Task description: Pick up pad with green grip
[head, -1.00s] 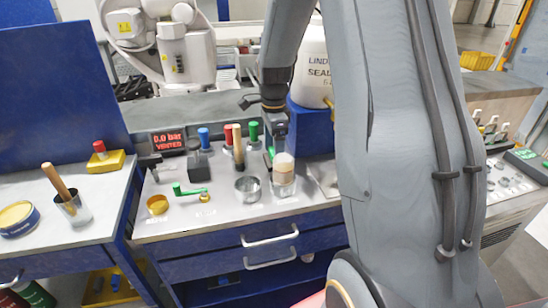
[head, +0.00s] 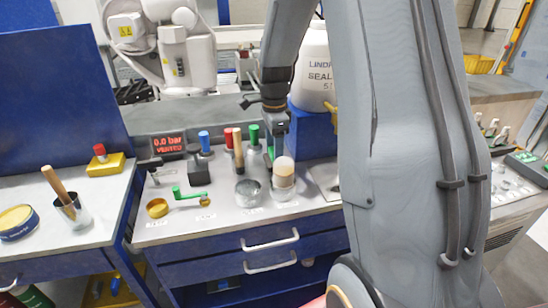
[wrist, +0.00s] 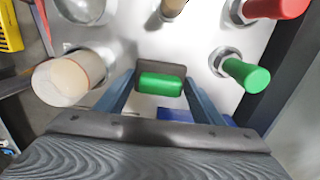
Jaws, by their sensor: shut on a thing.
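The pad with the green grip shows in the wrist view, its green bar-shaped grip (wrist: 160,84) lying crosswise between my two fingers. My gripper (wrist: 158,90) is shut on this grip. In the head view my gripper (head: 274,150) points down over the back of the metal bench top, just behind a cup with a pale round top (head: 284,172). The pad's underside is hidden, so I cannot tell whether it touches the bench.
The cup's pale top (wrist: 62,82) is close left of my fingers. A green-topped cylinder (wrist: 246,74) and a red one (wrist: 275,8) stand to the right.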

